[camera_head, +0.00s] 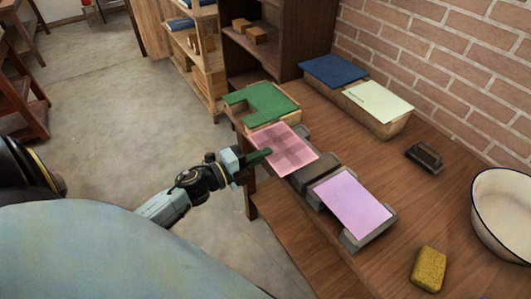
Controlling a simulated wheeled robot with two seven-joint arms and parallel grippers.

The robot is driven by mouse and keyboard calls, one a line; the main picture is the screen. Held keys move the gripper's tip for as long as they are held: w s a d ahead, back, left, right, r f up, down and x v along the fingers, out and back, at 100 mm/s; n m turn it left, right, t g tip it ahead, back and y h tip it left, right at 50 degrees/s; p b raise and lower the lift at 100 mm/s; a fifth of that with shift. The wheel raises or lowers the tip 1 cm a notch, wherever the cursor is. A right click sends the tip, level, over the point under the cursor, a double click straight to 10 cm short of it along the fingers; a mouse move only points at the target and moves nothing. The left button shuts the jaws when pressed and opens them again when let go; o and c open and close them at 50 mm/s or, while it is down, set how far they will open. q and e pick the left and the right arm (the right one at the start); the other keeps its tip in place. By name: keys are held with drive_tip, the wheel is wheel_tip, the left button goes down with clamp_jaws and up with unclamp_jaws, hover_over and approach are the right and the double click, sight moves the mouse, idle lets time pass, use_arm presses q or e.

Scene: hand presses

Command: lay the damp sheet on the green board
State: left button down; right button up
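A pink sheet with darker, damp-looking patches (294,153) lies flat over or just above a grey press in the middle of the row. My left gripper (264,154) is at its left edge, with a dark finger overlapping the sheet; it appears shut on that edge. The lower finger is hidden. My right gripper is not in view.
A plain lilac sheet (352,204) lies on the nearer press. Behind stand a blue board (333,70) and a pale green sheet on a block (379,102). A dark brush-like object (424,157), white basin (508,215) and yellow sponge (429,269) are at right.

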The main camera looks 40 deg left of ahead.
use_arm(q)
drive_tip(key=p+v, duration=0.1)
drive_tip(key=v, duration=1.3)
drive_tip(key=shift+s, duration=0.2)
wheel_tip(320, 180, up, 6)
drive_tip(key=n+t+y+b, duration=0.1)
drive_tip(key=n+y+b, duration=0.4)
drive_tip(key=y+b, duration=0.2)
hover_over(294, 162)
drive_tip(key=s+d, duration=0.3)
drive_tip(key=s, duration=0.1)
drive_tip(key=shift+a, duration=0.2)
